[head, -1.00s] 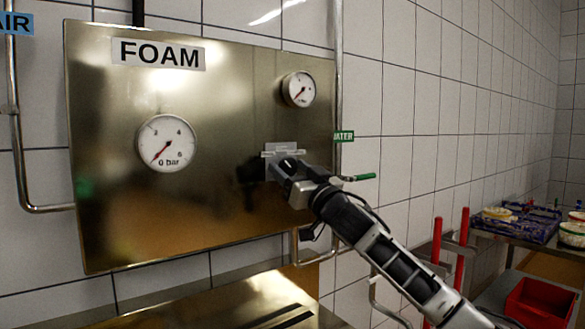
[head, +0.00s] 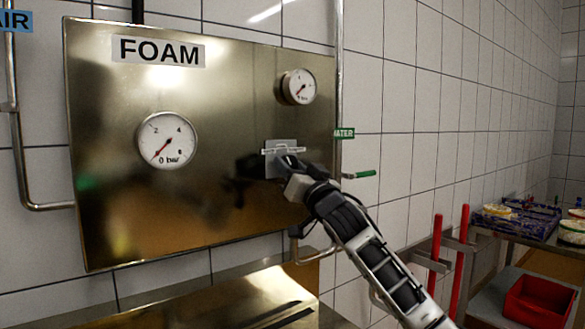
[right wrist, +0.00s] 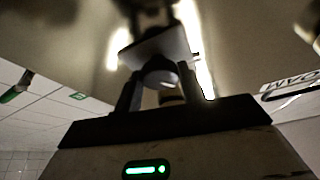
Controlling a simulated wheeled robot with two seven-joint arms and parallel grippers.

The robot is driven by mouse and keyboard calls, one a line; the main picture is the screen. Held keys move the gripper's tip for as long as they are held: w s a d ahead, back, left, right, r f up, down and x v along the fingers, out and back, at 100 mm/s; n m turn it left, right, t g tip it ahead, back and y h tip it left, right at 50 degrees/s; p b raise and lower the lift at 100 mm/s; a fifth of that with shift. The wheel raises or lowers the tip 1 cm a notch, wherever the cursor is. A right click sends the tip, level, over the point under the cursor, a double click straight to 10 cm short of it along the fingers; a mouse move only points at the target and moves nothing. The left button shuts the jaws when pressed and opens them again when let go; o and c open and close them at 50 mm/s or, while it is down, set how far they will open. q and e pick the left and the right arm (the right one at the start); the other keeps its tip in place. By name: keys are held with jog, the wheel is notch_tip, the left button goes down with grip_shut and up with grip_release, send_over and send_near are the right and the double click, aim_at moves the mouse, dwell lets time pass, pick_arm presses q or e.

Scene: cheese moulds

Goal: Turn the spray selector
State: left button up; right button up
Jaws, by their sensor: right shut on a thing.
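The spray selector is on the brassy metal FOAM panel (head: 225,95), at a small grey plate (head: 282,146) right of the panel's middle. My right gripper (head: 287,164) is at this plate and covers most of the selector in the head view. In the right wrist view, a rounded grey knob (right wrist: 160,74) sits between the two dark fingers of my right gripper (right wrist: 160,88), in front of the plate (right wrist: 160,46). The gripper is shut on this knob. The knob's pointer and markings cannot be made out. My left gripper is not in view.
Two dials, a larger one (head: 166,139) and a smaller one (head: 298,87), are on the panel. A green-handled valve (head: 362,174) is close right of my gripper. Red-handled tools (head: 460,262), a red bin (head: 538,300) and a laden table stand at the right.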

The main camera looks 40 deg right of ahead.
pick_arm(q)
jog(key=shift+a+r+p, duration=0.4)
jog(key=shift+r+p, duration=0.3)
jog(key=shift+p, duration=0.75)
pick_arm(e)
jog(key=shift+a+r+m+g+h, duration=0.1)
jog(key=shift+m+g+h, duration=0.4)
jog(key=shift+m, duration=0.85)
jog(key=shift+f+m+g+h, duration=0.1)
jog(key=shift+m+g+h, duration=0.2)
jog(key=shift+m+h, duration=0.75)
jog(key=shift+a+r+m+g+h, duration=0.15)
jog(key=shift+m+g, duration=0.25)
jog(key=shift+m, duration=1.3)
jog(key=shift+d+m, duration=0.1)
jog(key=shift+m, duration=0.2)
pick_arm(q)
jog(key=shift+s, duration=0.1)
pick_arm(e)
jog(key=o, duration=1)
jog(key=shift+c, duration=0.2)
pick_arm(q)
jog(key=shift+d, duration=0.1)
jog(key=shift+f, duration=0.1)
